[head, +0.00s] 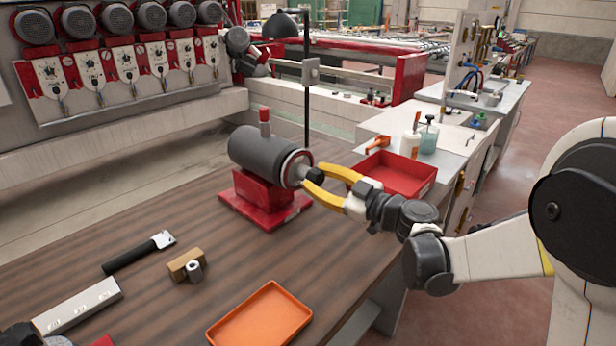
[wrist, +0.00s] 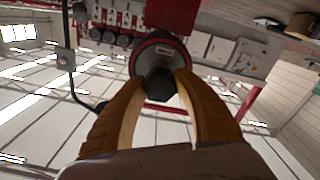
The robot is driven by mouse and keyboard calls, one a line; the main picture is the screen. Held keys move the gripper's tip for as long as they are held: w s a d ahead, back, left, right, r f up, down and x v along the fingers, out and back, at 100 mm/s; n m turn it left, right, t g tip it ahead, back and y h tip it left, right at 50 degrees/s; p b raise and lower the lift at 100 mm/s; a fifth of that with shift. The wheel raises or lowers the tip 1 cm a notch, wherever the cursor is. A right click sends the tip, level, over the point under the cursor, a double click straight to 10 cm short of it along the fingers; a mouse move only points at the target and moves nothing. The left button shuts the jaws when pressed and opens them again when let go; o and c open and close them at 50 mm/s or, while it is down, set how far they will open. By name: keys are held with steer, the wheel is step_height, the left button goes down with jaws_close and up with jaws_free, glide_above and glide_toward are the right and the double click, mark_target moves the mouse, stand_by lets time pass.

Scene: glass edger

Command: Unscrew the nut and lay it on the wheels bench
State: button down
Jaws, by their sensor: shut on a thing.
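The nut (wrist: 158,80) is dark and sits on the end of the grey spindle motor (head: 262,150), on the side facing my gripper. The motor rests on a red stand (head: 266,204) on the brown wooden bench (head: 150,240). My gripper (head: 316,178) reaches in from the right with its yellow fingers on either side of the nut. In the wrist view the fingertips press against the nut's sides, and the gripper is shut on it. The fingers hide part of the nut.
An orange tray (head: 262,318), a wooden block (head: 184,262) with a metal ring, a black-handled tool (head: 135,255) and a light bar (head: 78,306) lie on the bench. A red tray (head: 398,176) sits behind my gripper. A black lamp (head: 283,26) stands behind the motor.

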steer(key=n, duration=0.3)
steer(key=shift+n, duration=0.4)
steer(key=n, duration=0.5)
steer(key=c, duration=1.1)
jaws_free()
steer(key=shift+o, duration=0.2)
